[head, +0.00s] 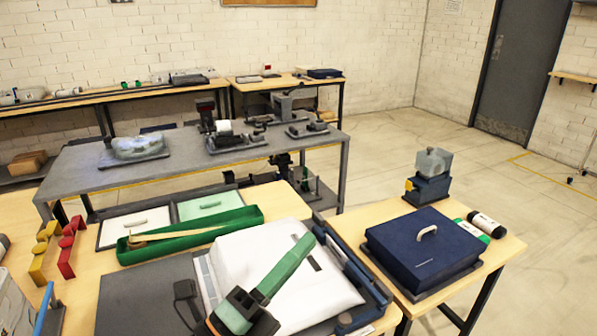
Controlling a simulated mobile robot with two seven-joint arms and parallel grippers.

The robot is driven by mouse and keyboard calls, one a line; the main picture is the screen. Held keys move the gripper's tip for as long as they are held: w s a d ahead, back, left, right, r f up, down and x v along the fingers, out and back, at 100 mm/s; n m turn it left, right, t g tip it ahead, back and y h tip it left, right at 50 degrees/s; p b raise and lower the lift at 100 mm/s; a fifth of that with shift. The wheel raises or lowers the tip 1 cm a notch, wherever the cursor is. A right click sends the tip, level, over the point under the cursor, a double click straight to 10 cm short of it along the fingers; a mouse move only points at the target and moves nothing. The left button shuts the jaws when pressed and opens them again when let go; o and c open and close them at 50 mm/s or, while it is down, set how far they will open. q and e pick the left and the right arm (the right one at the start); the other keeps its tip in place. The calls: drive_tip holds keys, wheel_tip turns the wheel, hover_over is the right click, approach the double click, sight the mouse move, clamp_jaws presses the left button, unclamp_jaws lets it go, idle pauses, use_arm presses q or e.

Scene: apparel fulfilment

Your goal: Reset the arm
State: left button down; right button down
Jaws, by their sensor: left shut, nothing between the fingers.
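My left gripper (307,241) comes in from the bottom middle, with a dark and green body and long green fingers. The fingers are together with nothing between them. They point up and to the right, in front of a white panel-like case (255,258) on the near table. I cannot tell whether they touch it. My right gripper is not in view.
A green tray (190,236) lies behind the white case. A grey bench (200,168) with equipment stands behind. Open floor lies at right.

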use_arm(q)
drive_tip(key=w+a+f+n+g+y, duration=0.1)
drive_tip(key=w+a+f+n+y, duration=0.1)
drive_tip(key=a+f+n+y, duration=1.65)
drive_tip(key=s+f+n+g, duration=0.2)
drive_tip(key=s+f, duration=0.1)
drive_tip(key=s+a+f+n+g+h, duration=0.1)
drive_tip(key=s+f+n+g, duration=0.1)
drive_tip(key=s+f, duration=0.1)
drive_tip(key=s+f+n+g, duration=0.2)
drive_tip(key=f, duration=0.1)
drive_tip(key=shift+s+a+n+h, duration=0.25)
drive_tip(key=shift+s+n+h, duration=0.1)
drive_tip(key=shift+s, duration=0.05)
drive_tip(key=s+a+f+n+g, duration=0.1)
drive_tip(key=s+f+n+g, duration=0.3)
drive_tip(key=s, duration=0.6)
drive_tip(key=w+d+f+m+t+h+p, duration=0.1)
drive_tip(key=w+d+f+t+h+p, duration=0.1)
drive_tip(key=f, duration=0.7)
drive_tip(key=shift+w+d+f+t+h+p, duration=0.3)
drive_tip(key=shift+w+d+f+t+p, duration=0.25)
drive_tip(key=shift+d+t, duration=0.55)
drive_tip(key=shift+w+r, duration=0.15)
